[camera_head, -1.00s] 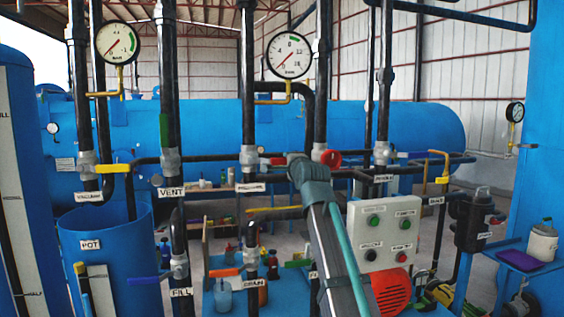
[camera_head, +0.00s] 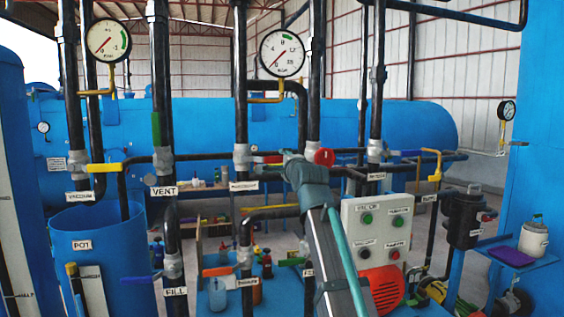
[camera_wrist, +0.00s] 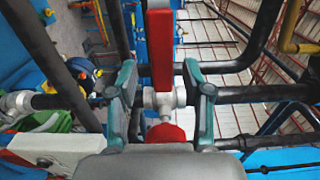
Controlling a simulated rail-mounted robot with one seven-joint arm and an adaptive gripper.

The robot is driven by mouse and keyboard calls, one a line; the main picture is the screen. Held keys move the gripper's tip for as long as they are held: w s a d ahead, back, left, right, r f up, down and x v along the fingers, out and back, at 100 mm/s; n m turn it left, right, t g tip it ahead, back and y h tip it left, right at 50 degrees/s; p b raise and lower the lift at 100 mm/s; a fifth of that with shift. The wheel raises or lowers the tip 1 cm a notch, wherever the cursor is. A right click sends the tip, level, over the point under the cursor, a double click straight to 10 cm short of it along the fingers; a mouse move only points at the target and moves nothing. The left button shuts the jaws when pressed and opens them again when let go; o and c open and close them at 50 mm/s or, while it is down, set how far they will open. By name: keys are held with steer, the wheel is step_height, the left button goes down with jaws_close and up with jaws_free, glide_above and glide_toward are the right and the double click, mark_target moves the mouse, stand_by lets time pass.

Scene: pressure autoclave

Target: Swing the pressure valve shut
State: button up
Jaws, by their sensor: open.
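A red lever (camera_wrist: 160,45) lies between the fingers of my gripper (camera_wrist: 163,98) in the wrist view, on a pale grey valve body (camera_wrist: 165,97). It sits crosswise to its dark pipe. The fingers are open, one on each side of the valve, with gaps to it. In the head view the red lever (camera_head: 268,159) points left, and my gripper (camera_head: 300,165) hides part of the valve. A red round part (camera_head: 324,157) shows just right of my gripper. The label of this valve is not readable.
Other valves stand close by: a yellow lever (camera_head: 103,168) at the left and a green upright lever (camera_head: 156,130) above the VENT label (camera_head: 164,191). A control box (camera_head: 377,235) with several buttons stands at the lower right. Dark vertical pipes crowd the space.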

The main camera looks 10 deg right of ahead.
steer(key=s+d, duration=0.1)
steer(key=s, duration=0.8)
steer(key=shift+d, duration=0.25)
